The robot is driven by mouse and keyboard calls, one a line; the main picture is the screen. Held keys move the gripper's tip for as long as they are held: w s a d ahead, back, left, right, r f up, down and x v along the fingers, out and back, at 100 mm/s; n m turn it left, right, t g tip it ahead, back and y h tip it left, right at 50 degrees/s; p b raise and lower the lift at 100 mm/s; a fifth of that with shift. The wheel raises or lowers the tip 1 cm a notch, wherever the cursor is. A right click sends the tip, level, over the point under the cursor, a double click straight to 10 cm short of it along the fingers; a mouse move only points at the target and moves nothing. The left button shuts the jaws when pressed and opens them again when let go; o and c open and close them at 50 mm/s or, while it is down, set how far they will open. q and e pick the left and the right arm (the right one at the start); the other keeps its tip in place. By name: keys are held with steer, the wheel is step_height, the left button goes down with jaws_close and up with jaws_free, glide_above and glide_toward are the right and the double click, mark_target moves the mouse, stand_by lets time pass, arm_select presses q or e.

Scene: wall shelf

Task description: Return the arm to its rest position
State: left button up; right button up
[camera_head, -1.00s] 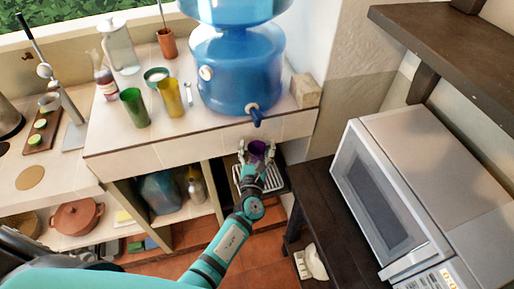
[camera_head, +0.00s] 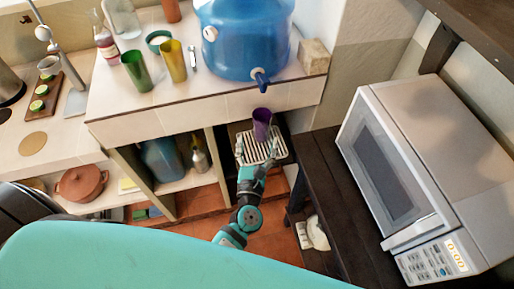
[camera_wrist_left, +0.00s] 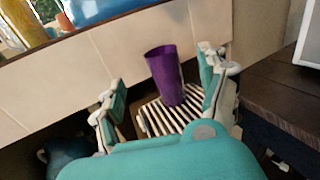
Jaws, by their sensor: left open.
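My left gripper (camera_head: 257,152) is open and empty in the head view, just in front of a purple cup (camera_head: 262,123). The cup stands upright on a slatted drip rack (camera_head: 262,149), below the spigot of the blue water dispenser (camera_head: 228,40). In the left wrist view the purple cup (camera_wrist_left: 166,75) is ahead of my left gripper (camera_wrist_left: 163,88), between the spread fingers and apart from them. The slatted rack (camera_wrist_left: 172,116) shows under the cup there. My right gripper is not in view.
A microwave (camera_head: 390,170) sits on a dark bench at the right. A green cup (camera_head: 137,70) and a yellow cup (camera_head: 173,60) stand on the tiled counter (camera_head: 200,110). A dark wall shelf (camera_head: 480,25) is at upper right. Open shelves lie under the counter.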

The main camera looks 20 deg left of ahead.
arm_select(q)
steer(key=shift+s+d, duration=0.1)
steer(key=shift+s, duration=0.25)
stand_by(0.3)
